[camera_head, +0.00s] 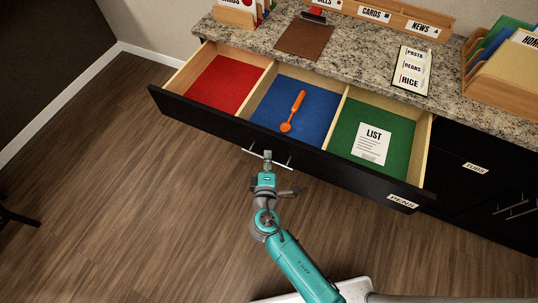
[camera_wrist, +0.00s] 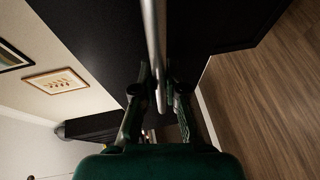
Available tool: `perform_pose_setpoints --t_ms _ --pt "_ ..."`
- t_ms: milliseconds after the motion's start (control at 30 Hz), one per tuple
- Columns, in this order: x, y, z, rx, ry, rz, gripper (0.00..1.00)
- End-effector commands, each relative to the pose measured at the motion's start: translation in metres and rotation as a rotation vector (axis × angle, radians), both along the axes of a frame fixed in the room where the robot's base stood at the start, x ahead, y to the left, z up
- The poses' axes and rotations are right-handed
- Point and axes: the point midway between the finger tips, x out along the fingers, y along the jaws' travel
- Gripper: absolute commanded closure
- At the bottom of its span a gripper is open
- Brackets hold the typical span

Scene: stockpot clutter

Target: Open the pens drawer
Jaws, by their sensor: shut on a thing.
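The pens drawer (camera_head: 300,157) is pulled well out from under the counter, with a "PENS" label (camera_head: 402,201) on the right end of its black front. Inside are three lined compartments: red at left, blue in the middle, green at right. My gripper (camera_head: 267,160) is at the middle of the drawer front, shut on the drawer's metal bar handle (camera_head: 281,163). In the wrist view, the handle (camera_wrist: 155,45) runs down between my two gripper fingers (camera_wrist: 160,100). The fingertips partly hide the handle.
An orange spoon (camera_head: 292,112) lies in the blue compartment and a "LIST" paper (camera_head: 372,144) in the green one. A "TUBS" drawer (camera_head: 460,185) stays shut at right.

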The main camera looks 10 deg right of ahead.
Motion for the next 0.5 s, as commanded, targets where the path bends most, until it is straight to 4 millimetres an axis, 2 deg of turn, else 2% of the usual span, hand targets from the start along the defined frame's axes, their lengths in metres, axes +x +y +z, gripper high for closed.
perform_pose_setpoints --t_ms 200,233,300,333,500 --pt "-0.0001 -0.0003 -0.0009 0.000 0.002 0.000 1.00" --pt "-0.0002 -0.0003 -0.0010 0.000 0.002 0.000 0.84" --pt "0.0000 -0.0003 -0.0009 -0.001 0.001 0.000 0.67" --pt "0.0000 -0.0002 -0.0008 -0.001 0.001 0.000 0.63" --pt "0.0002 -0.0002 -0.0005 0.000 0.001 0.000 0.63"
